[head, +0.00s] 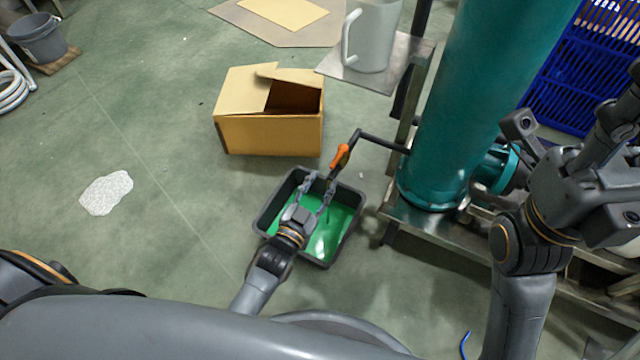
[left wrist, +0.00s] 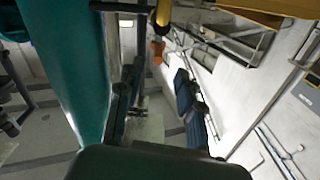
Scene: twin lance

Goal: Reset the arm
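My left gripper (head: 319,182) is above the dark tray of green liquid in the head view. Its two fingers are spread apart with nothing between them. In the left wrist view its fingers (left wrist: 158,92) also stand apart. An orange lever (head: 340,157) on a dark pipe (head: 378,143) is just beyond the fingertips; it shows past them in the left wrist view (left wrist: 157,48). I cannot tell how far apart they are. My right arm is raised at the right of the head view, and its gripper (head: 608,125) is partly cut off, its fingers unclear.
The tray (head: 262,218) stands on the green floor. A teal column (head: 480,90) on a metal stand rises to its right. An open cardboard box (head: 268,135) is behind, with a grey jug (head: 374,38) on a shelf. The left floor is mostly free beside a white patch (head: 106,192).

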